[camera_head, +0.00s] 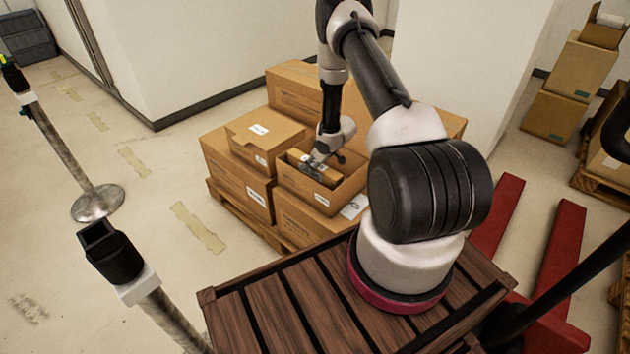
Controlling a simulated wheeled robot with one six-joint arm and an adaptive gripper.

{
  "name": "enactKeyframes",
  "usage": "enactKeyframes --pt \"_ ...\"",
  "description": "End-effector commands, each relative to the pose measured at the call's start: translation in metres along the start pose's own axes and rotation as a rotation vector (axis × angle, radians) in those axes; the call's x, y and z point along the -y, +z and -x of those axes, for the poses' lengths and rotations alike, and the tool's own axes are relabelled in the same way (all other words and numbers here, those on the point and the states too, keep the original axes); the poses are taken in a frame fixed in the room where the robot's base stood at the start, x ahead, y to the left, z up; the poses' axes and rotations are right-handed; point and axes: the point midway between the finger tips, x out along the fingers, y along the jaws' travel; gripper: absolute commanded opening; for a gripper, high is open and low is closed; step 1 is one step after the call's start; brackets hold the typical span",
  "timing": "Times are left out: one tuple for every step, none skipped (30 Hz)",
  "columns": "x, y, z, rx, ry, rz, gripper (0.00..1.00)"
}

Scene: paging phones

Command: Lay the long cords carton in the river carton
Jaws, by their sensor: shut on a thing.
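A small long tan carton (327,172), which looks like the long cords carton, is held by my gripper (316,164). My gripper points down and is shut on it. The carton is at the mouth of an open brown box (297,187), seemingly the river carton, and lies partly below its rim. I cannot tell whether it touches the box floor. The box has a white label on its front, too small to read. My wrist and fingers hide part of the held carton, and my arm hides part of the stack's right side.
The open box sits on a stack of brown cartons on a wooden pallet (228,207). A closed carton (265,135) stands close at its left, and a large one (295,85) behind. Posts stand at left, and red forks (548,265) lie at right.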

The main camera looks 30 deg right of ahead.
Motion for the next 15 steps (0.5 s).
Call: enactKeyframes --pt "0.0 0.006 -0.011 0.0 -0.001 -0.001 0.0" --pt "0.0 0.01 -0.017 0.0 -0.001 -0.001 0.0" --pt "0.0 0.013 -0.022 -0.001 0.0 0.0 0.0" --pt "0.0 0.014 -0.026 -0.001 0.0 0.0 0.0" --pt "0.0 0.016 -0.029 -0.001 0.0 0.0 0.0" --pt "0.0 0.017 -0.032 -0.002 0.0 0.001 0.0" --pt "0.0 0.018 -0.034 -0.002 0.0 0.001 0.0" --pt "0.0 0.019 -0.035 -0.002 0.001 0.001 0.0" --pt "0.0 0.02 -0.037 -0.002 0.0 0.001 0.0" --pt "0.0 0.021 -0.039 -0.002 0.0 0.0 0.0" --pt "0.0 0.023 -0.042 -0.002 0.0 0.0 0.0" --pt "0.0 0.026 -0.046 -0.001 0.0 0.0 0.0" --pt "0.0 0.028 -0.05 -0.001 0.0 -0.001 0.0" --pt "0.0 0.031 -0.054 -0.001 0.0 -0.001 0.0" --pt "0.0 0.034 -0.06 -0.001 0.0 -0.001 0.0"
